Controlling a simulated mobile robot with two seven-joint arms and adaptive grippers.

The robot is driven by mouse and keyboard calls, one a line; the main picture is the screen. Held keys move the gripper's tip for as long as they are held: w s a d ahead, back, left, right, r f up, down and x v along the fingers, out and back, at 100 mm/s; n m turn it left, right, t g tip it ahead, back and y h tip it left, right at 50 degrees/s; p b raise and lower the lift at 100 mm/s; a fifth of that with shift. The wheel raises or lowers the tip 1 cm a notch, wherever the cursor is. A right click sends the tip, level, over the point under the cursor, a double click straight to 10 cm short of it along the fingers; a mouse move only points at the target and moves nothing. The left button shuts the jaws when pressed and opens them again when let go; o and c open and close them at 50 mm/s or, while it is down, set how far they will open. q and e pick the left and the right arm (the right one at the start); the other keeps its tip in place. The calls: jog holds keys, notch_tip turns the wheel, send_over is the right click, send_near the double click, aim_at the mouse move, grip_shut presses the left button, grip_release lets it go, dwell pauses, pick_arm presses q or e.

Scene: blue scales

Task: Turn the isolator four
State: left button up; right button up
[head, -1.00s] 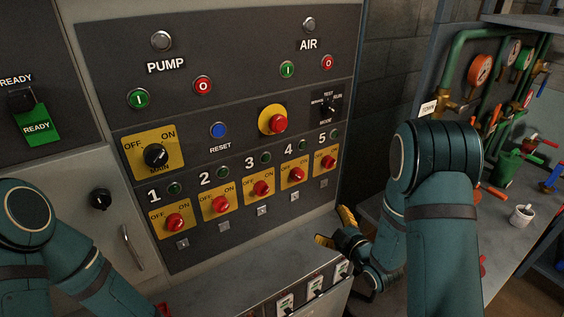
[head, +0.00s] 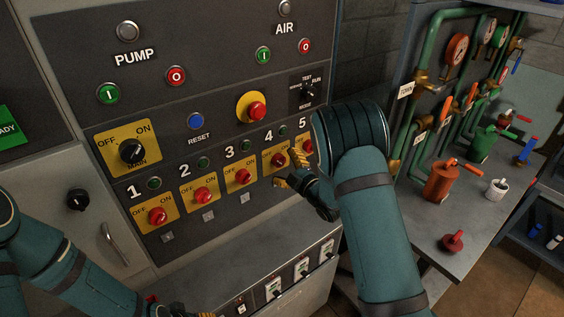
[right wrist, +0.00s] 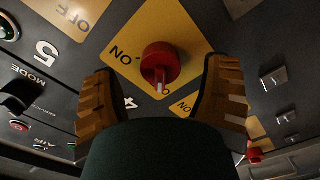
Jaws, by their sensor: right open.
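Isolator four is a red knob (head: 279,159) on a yellow OFF/ON plate, below the number 4 on the dark panel. The knob also shows in the right wrist view (right wrist: 160,62), between my right fingers and just ahead of them. My right gripper (head: 291,170) is open at isolator four, with its yellow fingers on either side of the knob; contact cannot be made out. In the right wrist view, the open gripper (right wrist: 161,95) holds nothing. Part of my left gripper (head: 205,314) shows at the bottom edge; its jaws are cut off.
Isolator three (head: 243,176) is close on the left, and isolator five (head: 307,146) is partly behind my right arm. A yellow-backed red button (head: 256,111) sits above. A ledge with switches (head: 302,269) runs below. A bench with an orange can (head: 440,182) stands right.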

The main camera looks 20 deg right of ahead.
jog(key=shift+x, duration=0.95)
jog(key=c, duration=1.2)
